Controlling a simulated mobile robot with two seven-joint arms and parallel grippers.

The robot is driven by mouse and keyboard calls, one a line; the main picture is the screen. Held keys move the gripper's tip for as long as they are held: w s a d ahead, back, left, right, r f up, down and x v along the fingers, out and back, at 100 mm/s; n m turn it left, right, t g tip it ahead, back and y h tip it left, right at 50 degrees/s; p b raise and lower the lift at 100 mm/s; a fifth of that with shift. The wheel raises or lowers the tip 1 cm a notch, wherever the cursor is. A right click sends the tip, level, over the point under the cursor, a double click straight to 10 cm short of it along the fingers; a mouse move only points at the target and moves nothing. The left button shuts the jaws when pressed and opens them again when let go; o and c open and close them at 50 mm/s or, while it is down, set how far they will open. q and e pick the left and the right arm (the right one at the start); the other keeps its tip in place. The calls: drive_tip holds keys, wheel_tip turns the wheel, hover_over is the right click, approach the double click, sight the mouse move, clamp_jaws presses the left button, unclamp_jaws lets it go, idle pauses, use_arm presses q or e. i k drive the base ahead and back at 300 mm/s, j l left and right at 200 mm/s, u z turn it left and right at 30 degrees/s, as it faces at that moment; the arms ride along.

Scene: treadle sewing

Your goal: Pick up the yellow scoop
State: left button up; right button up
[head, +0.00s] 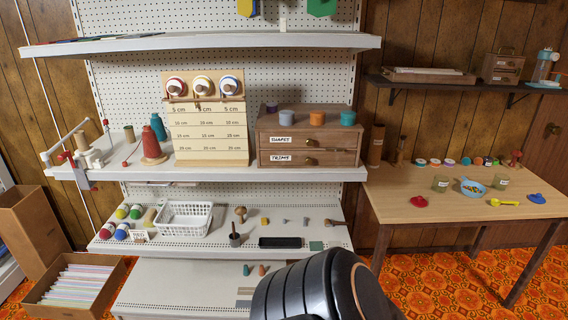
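The small yellow scoop (504,203) lies flat on the wooden table (418,193) at the right of the head view. It is between a blue bowl (473,188) and a dark blue item (536,198) near the table's right side. Nothing touches the scoop as far as I can see. Neither of my grippers is in view. A dark rounded part of my own body fills the bottom middle of the picture, well to the left of the scoop.
Two jars, including a greenish one (440,183), and a red item (418,201) share the table. Several spools line its back edge. White shelving with a wooden drawer box (308,157) stands left. Orange patterned floor is open before the table.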

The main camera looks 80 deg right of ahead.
sight(495, 201)
drive_tip(key=z, duration=4.05)
